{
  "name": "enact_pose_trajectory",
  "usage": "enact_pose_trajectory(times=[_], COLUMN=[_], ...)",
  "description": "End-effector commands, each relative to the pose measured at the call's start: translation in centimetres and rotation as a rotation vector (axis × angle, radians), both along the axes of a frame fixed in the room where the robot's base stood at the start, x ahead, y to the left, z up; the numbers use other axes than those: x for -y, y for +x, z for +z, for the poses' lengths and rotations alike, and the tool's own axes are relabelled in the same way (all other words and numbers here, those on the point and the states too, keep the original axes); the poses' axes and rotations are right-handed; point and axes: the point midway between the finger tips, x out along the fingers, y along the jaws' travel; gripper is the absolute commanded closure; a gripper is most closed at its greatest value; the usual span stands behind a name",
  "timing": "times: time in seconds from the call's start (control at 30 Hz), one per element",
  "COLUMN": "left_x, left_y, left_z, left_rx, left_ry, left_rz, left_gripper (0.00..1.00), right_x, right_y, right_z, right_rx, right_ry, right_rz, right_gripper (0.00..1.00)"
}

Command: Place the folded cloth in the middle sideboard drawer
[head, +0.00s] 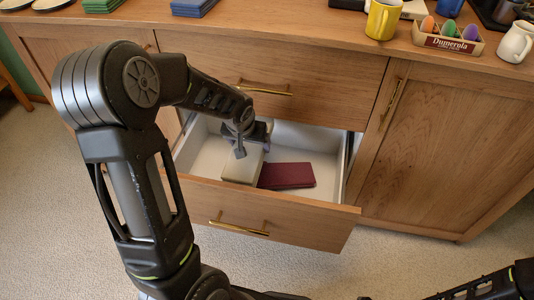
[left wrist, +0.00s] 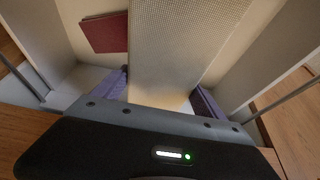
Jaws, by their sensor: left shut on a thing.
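The folded cloth (head: 243,166) is cream-coloured and lies in or just over the open middle drawer (head: 260,212) of the sideboard. In the left wrist view the cloth (left wrist: 178,40) has a fine textured surface and runs between the two purple-padded fingers. My left gripper (head: 252,136) reaches into the drawer from above and is shut on the cloth; its fingers are partly hidden in the head view. I cannot tell whether the cloth touches the drawer floor. Part of my right arm shows at the bottom right of the head view, but its gripper does not.
A dark red book (head: 287,175) lies in the drawer to the right of the cloth; it also shows in the left wrist view (left wrist: 105,33). The closed upper drawer (head: 290,80) is just above.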

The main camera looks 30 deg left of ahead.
Motion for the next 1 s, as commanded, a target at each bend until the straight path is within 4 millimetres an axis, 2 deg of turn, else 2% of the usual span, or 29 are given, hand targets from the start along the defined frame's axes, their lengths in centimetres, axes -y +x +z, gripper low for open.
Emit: enact_pose_trajectory(times=[0.1, 0.47, 0.8, 0.87, 1.0], left_x=[1.2, 1.5, 5.6, 5.3, 5.3], left_y=[0.3, 0.4, 1.1, 1.0, 1.0], left_z=[0.0, 0.1, 0.0, -0.6, -0.5], left_rx=[0.003, 0.001, 0.003, 0.001, 0.002], left_ry=[0.001, -0.001, 0.000, 0.000, -0.001], left_rz=[0.000, 0.003, 0.000, 0.004, 0.004], left_gripper=[0.88, 0.88, 0.88, 0.88, 0.88], right_x=[0.1, 0.1, 0.4, 0.5, 0.5], right_y=[0.1, 0.2, 0.4, 0.5, 0.5], right_z=[-0.4, -0.4, -1.6, -1.9, -1.7], right_rx=[0.002, 0.003, 0.007, 0.009, 0.008], right_ry=[-0.001, -0.002, -0.006, -0.007, -0.007], right_rz=[-0.003, -0.003, -0.010, -0.011, -0.012], right_gripper=[0.64, 0.64, 0.64, 0.64, 0.64])
